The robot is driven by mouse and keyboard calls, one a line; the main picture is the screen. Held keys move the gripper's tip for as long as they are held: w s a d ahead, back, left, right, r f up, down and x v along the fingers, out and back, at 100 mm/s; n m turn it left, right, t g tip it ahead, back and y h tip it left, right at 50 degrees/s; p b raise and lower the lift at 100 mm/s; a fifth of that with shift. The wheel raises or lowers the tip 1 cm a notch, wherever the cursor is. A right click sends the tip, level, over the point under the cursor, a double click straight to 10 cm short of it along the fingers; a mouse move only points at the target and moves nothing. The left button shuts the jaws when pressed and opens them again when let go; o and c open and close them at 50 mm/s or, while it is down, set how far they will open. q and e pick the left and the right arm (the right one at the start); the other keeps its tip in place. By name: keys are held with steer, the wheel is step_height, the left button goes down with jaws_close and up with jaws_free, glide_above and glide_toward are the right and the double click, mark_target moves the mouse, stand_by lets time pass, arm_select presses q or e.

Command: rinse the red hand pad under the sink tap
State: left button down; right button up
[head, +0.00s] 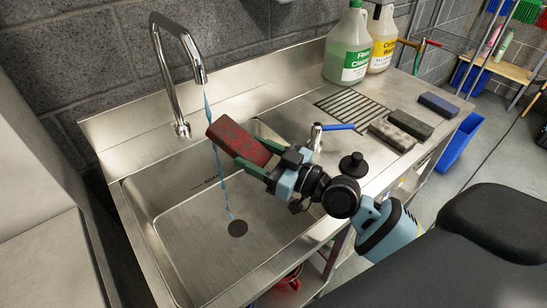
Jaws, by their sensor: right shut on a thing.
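The red hand pad (238,140) is a dark red block with worn patches. My right gripper (258,165) is shut on it from its lower right end and holds it above the sink basin, tilted. The chrome tap (176,60) arches over the basin from the back. A thin blue stream of water (213,130) falls from its spout to near the drain (238,228). The stream runs close to the pad's left end; I cannot tell if it touches the pad. The sink (170,230) is steel and otherwise empty. My left gripper is not in view.
A blue-handled valve (337,127) stands on the sink deck near my right gripper. Grey pads (392,136), a dark pad (410,123) and a blue pad (438,105) lie on the right counter. Bottles of green (347,50) and yellow-labelled cleaner (381,45) stand behind the drain grille (352,104).

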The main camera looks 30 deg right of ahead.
steer(key=shift+x, duration=1.35)
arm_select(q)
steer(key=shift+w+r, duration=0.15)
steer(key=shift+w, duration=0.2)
arm_select(e)
steer(key=shift+w+f, duration=0.15)
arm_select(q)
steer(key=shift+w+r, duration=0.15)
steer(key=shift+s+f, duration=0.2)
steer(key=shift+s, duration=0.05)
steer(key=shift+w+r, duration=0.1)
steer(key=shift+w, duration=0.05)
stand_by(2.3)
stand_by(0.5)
arm_select(e)
steer(key=shift+v, duration=2.65)
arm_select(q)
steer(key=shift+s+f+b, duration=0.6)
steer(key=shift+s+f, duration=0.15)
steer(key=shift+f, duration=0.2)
arm_select(e)
steer(key=v, duration=0.6)
steer(key=shift+r, duration=0.65)
